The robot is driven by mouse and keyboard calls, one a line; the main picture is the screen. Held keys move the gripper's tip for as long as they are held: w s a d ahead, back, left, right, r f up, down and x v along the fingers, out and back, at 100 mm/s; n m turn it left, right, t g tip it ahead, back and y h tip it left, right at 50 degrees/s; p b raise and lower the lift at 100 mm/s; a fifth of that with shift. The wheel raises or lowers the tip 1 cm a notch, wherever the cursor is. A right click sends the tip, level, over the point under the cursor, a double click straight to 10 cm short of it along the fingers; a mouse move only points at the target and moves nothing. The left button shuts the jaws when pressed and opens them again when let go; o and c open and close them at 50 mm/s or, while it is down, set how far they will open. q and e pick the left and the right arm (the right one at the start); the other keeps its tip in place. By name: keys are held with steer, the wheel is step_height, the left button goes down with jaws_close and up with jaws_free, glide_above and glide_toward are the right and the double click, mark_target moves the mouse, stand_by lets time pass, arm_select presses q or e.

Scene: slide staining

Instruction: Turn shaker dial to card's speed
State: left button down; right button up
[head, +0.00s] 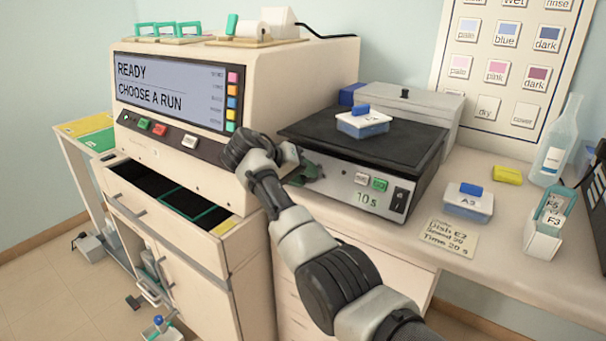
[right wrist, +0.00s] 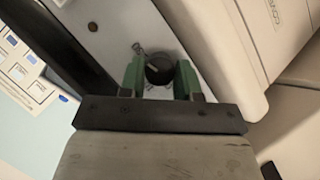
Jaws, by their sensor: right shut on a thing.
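The shaker (head: 345,185) has a flat black platform (head: 410,138). Its front panel shows a green "10 s", small buttons (head: 371,182) and a dark rocker switch (head: 399,198). My right gripper (head: 308,171) is at the left end of this panel and hides the dial in the head view. In the right wrist view its green fingers (right wrist: 160,78) are shut on the round black dial (right wrist: 158,70), one on each side. A pale mark shows on the dial; the scale around it is too small to read. The card (head: 450,239) lies on the bench, with speed and time lines in small print.
A blue-handled dish (head: 362,123) sits on the platform. Another dish, A3 (head: 468,202), stands right of the shaker, near a yellow block (head: 507,175), a bottle (head: 556,140) and a slide holder (head: 545,225). The large stainer (head: 200,100) stands close on the left.

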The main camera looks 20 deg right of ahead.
steer(key=o, duration=0.9)
steer(key=shift+o, duration=0.2)
arm_select(q)
steer(key=shift+s+a+f, duration=0.1)
steer(key=shift+s+f, duration=0.05)
steer(key=shift+s, duration=0.35)
arm_select(e)
steer(key=v, duration=1.1)
steer(key=shift+f, duration=0.1)
